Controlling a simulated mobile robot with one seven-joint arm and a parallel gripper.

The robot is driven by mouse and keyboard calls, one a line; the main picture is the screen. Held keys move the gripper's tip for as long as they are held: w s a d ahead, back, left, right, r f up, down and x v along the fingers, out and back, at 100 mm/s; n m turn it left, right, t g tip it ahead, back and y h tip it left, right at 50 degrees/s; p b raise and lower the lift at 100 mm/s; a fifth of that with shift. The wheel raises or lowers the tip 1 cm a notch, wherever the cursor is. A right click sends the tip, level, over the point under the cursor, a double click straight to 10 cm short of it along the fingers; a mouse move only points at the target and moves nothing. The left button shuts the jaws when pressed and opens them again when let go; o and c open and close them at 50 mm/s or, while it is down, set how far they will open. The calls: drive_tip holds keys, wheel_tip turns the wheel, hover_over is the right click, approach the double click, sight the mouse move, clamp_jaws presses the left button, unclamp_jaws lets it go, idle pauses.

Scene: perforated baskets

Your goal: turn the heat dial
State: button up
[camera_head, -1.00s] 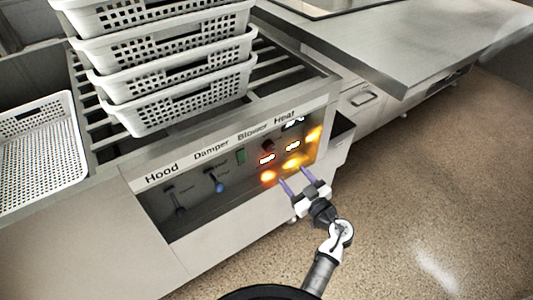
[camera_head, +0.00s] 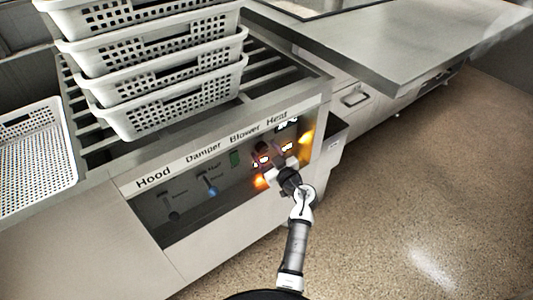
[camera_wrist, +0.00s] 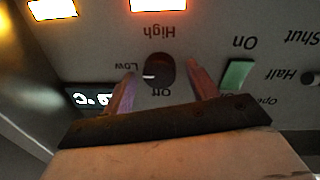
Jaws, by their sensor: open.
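The heat dial (camera_wrist: 160,70) is a dark round knob on the grey panel, with High, Low and Off printed around it, upside down in the wrist view. Its pale mark points toward the Low side. My gripper (camera_wrist: 161,66) is open, with one purplish finger on each side of the dial; I cannot tell whether the fingers touch it. In the head view my gripper (camera_head: 273,160) is at the control panel (camera_head: 235,178) under the Heat and Blower labels, and it largely hides the dial there.
A green blower switch (camera_wrist: 238,74) sits close beside the right finger in the wrist view. White perforated baskets (camera_head: 175,98) are stacked on the slatted top. The floor at right is clear.

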drive_tip(key=c, duration=1)
